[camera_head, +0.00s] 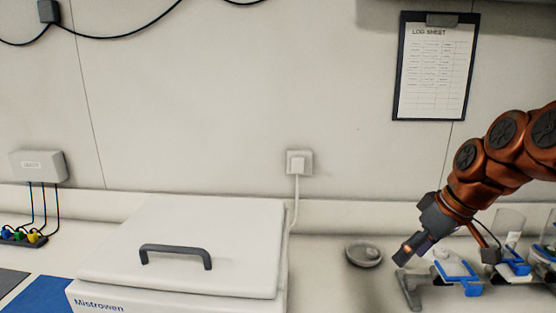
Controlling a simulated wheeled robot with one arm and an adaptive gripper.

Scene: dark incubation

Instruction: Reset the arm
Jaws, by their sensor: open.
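My orange arm reaches in from the right edge over the counter. My gripper (446,256) points down and to the left, with its dark fingers spread apart. No object shows held between them. The gripper is over the right part of the counter, in front of a blue-framed holder (462,288) and a grey stand-like piece (410,290). It partly hides these things, and I cannot tell whether it touches any of them.
A white lidded box (190,240) with a dark handle fills the left middle. A small round dish (364,254) lies right of it. Clear vessels (508,222) stand at the right behind my arm. A clipboard (436,65) and wall socket (299,162) are on the wall.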

